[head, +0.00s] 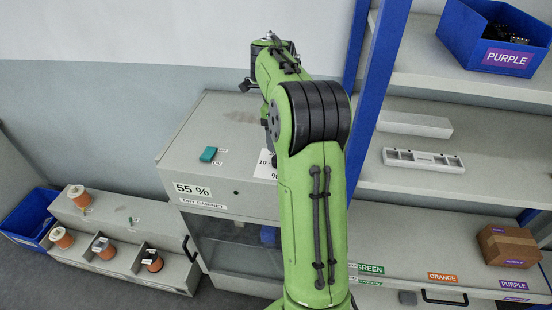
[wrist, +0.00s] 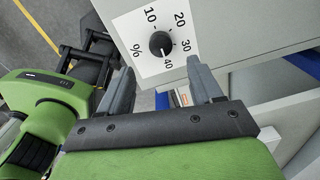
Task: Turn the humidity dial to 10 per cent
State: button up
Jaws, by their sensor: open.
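The knob shows between and beyond the fingertips; I see no contact. In the head view the label (head: 265,166) lies on top of the grey dry cabinet (head: 225,130), partly hidden by my arm, which covers the knob. The cabinet front reads 55 %.
Shelves at the right hold a blue PURPLE bin (head: 490,40), a white tray (head: 423,160) and a cardboard box (head: 508,245). A grey rack (head: 120,240) with several spools stands at the left.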

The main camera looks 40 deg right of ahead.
jog(key=f, duration=0.8)
jog(key=shift+w+d+f+b, duration=0.1)
jog(key=shift+d+f+b, duration=0.1)
jog(key=shift+b, duration=0.15)
jog(key=shift+r, duration=0.15)
jog(key=c, duration=1.1)
jog(key=shift+o, duration=0.2)
